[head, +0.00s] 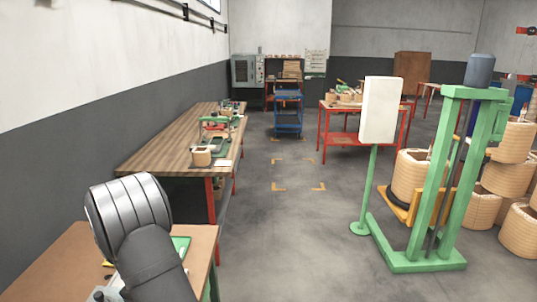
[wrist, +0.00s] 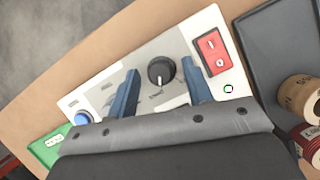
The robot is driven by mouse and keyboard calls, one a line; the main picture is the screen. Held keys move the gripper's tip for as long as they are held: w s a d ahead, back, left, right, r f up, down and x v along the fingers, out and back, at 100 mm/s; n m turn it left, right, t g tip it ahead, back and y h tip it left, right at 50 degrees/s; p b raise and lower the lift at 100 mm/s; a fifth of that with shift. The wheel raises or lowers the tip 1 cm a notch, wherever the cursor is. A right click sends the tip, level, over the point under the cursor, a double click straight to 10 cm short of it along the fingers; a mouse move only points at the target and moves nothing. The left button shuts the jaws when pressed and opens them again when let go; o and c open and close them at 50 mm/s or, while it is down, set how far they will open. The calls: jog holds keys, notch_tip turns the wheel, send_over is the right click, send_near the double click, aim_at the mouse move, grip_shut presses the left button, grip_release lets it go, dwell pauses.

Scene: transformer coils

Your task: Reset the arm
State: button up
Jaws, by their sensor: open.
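My gripper (wrist: 162,92) shows in the wrist view with its two blue-grey fingers apart and nothing between them. A light control panel (wrist: 112,68) lies below it, with a black knob (wrist: 161,70) seen between the fingers. I cannot tell how far the fingers are from the panel. A red rocker switch (wrist: 213,52) is on the panel to the right, and a blue button (wrist: 83,118) is at its left. In the head view my arm reaches over the near bench at the lower left, and my gripper is hidden there.
The panel sits on a brown bench (wrist: 35,98). A green board (wrist: 45,148) is at lower left.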

dwell(0.4)
jog(key=v, duration=1.7)
jog(key=x, duration=1.7)
jog(key=shift+d+f, duration=0.1)
jog(key=shift+f, duration=0.1)
jog(key=shift+s+r+n, duration=0.1)
jog(key=shift+r+n, duration=0.05)
jog(key=shift+n, duration=0.55)
jog(key=n+t, duration=0.2)
jog(key=n, duration=0.2)
jog(key=shift+s, duration=0.1)
jog(key=n+t, duration=0.1)
jog(key=n, duration=0.2)
jog(key=n+t+y, duration=0.1)
jog(key=n, duration=0.2)
jog(key=shift+s+n, duration=0.15)
jog(key=shift+n, duration=0.25)
jog(key=shift+v, duration=1.45)
